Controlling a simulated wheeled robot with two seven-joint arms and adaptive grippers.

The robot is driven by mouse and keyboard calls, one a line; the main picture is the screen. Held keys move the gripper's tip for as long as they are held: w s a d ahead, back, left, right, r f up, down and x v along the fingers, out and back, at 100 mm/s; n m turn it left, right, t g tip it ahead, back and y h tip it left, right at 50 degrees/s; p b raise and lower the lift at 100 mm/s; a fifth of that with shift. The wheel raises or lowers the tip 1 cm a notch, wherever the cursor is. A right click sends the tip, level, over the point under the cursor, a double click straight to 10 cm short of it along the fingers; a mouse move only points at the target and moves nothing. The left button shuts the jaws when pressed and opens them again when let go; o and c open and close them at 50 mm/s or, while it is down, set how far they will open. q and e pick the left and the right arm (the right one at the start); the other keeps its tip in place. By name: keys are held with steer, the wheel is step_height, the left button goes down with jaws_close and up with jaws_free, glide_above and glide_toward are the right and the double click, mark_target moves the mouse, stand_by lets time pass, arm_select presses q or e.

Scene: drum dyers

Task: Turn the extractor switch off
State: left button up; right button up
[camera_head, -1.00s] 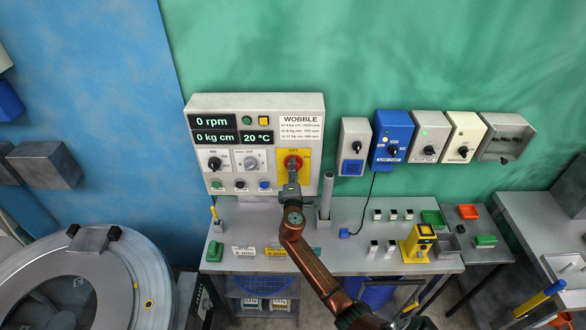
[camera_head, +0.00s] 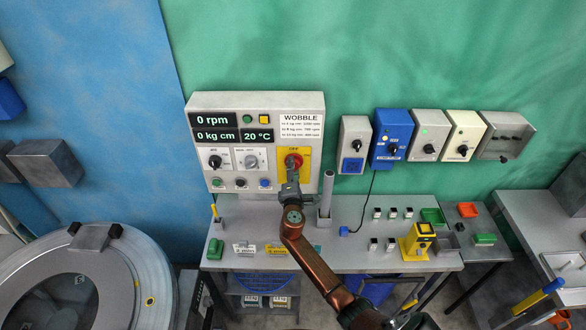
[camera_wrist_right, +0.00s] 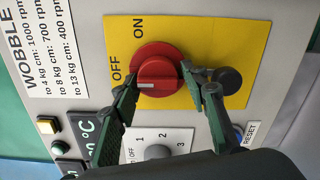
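The extractor switch is a red rotary knob (camera_head: 293,160) on a yellow plate of the grey control panel (camera_head: 312,100). In the right wrist view the knob (camera_wrist_right: 157,66) has a white mark pointing left, towards the OFF lettering; ON is printed above it. My right gripper (camera_head: 291,183) is at the knob. In the right wrist view its fingers (camera_wrist_right: 159,80) lie against opposite sides of the knob, closed around it. The fingertips partly cover the knob's edges.
The panel displays read 0 rpm and 0 kg cm. A black round part (camera_wrist_right: 228,79) sits beside the knob. Several switch boxes, including a blue one (camera_head: 392,125), hang to the right. A grey post (camera_head: 327,190) stands on the bench close to my right arm.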

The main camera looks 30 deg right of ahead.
steer(key=shift+o, duration=0.9)
steer(key=shift+s, duration=0.1)
steer(key=v, duration=1.1)
steer(key=shift+s+a, duration=0.3)
